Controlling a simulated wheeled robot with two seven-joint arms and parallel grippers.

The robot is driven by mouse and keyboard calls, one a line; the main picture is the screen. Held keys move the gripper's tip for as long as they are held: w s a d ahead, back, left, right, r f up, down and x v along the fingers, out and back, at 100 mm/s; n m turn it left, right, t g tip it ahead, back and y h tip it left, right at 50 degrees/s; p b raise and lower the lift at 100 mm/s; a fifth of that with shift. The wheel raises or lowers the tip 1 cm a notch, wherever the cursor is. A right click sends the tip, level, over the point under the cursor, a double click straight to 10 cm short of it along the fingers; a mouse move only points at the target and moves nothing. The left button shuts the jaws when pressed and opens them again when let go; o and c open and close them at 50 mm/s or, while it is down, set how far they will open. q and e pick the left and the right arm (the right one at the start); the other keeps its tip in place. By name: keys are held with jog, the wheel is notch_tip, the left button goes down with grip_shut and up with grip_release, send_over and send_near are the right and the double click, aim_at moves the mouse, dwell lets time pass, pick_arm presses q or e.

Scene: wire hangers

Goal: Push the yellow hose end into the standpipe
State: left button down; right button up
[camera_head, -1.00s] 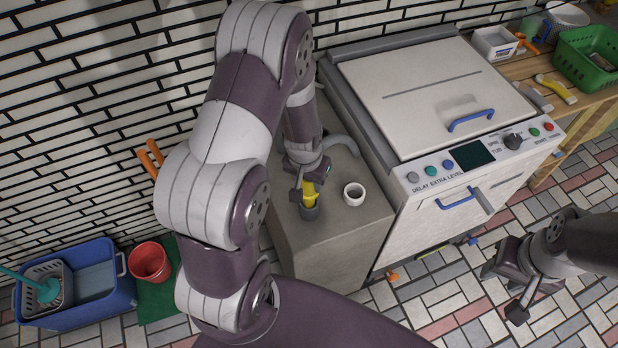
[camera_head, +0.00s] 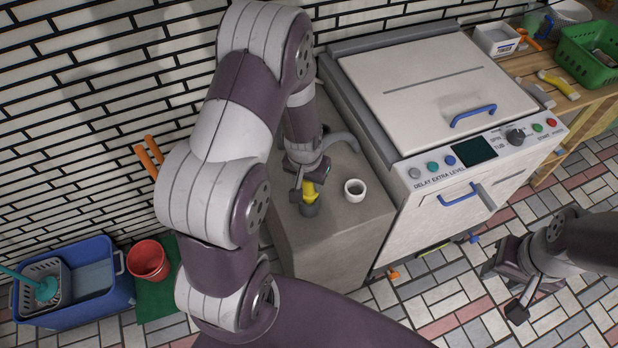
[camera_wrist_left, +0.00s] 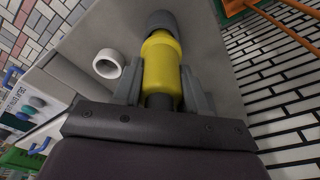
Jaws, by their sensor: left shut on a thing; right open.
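The yellow hose end (camera_head: 309,193) is between the fingers of my left gripper (camera_head: 305,184), which is shut on it above the grey counter. The hose end also fills the middle of the left wrist view (camera_wrist_left: 161,68), between both fingers. How deep the tip sits inside is hidden. My right gripper (camera_head: 502,283) is open and empty above the tiled floor at the right.
A grey curved pipe (camera_head: 343,139) is behind. A white washing machine (camera_head: 440,95) borders the counter. A blue tub (camera_head: 95,280) and red bucket (camera_head: 148,260) are at lower left.

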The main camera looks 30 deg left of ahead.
pick_arm(q)
jog(key=shift+f+b, duration=1.25)
jog(key=shift+f, duration=0.25)
jog(key=c, duration=0.5)
grip_release()
jog(key=r, duration=0.4)
jog(key=s+r, duration=0.1)
jog(key=r, duration=0.3)
jog(key=s+r, duration=0.1)
jog(key=r, duration=0.3)
jog(key=shift+r, duration=0.3)
jog(key=shift+m, duration=0.6)
jog(key=shift+s+d+r, duration=0.3)
jog(key=shift+s+d, duration=0.6)
jog(key=shift+s, duration=0.25)
jog(key=shift+s+d+r, duration=0.25)
jog(key=shift+s+d, duration=0.6)
jog(key=shift+s, duration=0.3)
jog(key=shift+s+d+r, duration=0.3)
jog(key=shift+s+d, duration=0.6)
jog(key=shift+s, duration=0.25)
